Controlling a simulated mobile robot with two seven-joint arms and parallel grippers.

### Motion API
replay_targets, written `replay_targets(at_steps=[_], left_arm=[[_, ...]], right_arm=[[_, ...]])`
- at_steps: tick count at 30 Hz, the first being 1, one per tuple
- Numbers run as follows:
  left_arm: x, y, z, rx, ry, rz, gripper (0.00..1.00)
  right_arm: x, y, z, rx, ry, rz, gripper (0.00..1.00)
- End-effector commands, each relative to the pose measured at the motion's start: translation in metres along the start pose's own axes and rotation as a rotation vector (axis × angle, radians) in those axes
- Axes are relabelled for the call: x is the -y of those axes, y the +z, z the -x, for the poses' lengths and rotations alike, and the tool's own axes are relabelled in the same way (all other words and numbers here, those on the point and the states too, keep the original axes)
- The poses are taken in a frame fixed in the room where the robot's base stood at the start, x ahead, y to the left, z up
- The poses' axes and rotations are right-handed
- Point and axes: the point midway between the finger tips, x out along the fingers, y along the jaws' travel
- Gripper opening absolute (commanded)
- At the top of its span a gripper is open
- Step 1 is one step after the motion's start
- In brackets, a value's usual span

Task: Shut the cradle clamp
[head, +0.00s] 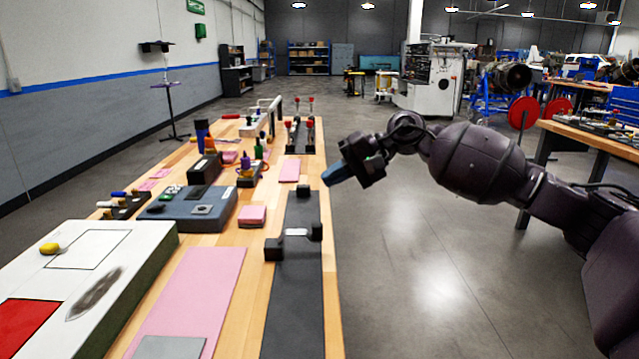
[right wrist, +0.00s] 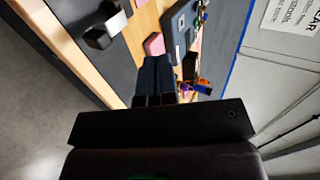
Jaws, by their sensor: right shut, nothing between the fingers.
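What looks like the cradle (head: 297,235) sits on a dark strip along the table's right edge, with black blocks at its sides and a pale part in the middle. A separate black block (head: 303,191) stands behind it on the strip. I cannot tell the clamp's position for sure. In the right wrist view a dark block with a pale face (right wrist: 100,32) shows at upper left, likely part of the cradle. My right gripper (head: 332,175) is shut and empty, just right of the table edge, apart from the cradle. It also shows in the right wrist view (right wrist: 156,75). My left gripper is out of view.
A blue-grey box (head: 192,212), pink pads (head: 252,215) and a white board (head: 120,245) lie left of the strip. Red-knobbed fixtures (head: 300,127) stand at the table's far end. Open floor (head: 420,270) lies right of the table.

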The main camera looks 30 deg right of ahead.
Motion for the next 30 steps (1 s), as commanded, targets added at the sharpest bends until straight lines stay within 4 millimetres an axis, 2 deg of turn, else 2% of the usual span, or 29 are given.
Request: replay_targets(at_steps=[1, 6, 12, 18, 30], left_arm=[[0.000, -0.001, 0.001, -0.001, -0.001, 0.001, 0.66], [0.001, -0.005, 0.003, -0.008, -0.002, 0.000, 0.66], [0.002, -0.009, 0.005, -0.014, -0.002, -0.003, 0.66], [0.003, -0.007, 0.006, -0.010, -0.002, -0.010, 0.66], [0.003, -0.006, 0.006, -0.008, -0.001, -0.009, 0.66]], right_arm=[[-0.002, 0.000, 0.011, -0.003, 0.001, -0.001, 0.00], [-0.009, 0.000, 0.036, -0.002, 0.000, 0.001, 0.00], [-0.014, 0.000, 0.056, -0.001, -0.001, 0.001, 0.00], [-0.017, 0.000, 0.063, 0.000, -0.001, 0.001, 0.00], [-0.017, 0.000, 0.063, 0.000, -0.001, 0.001, 0.00]])
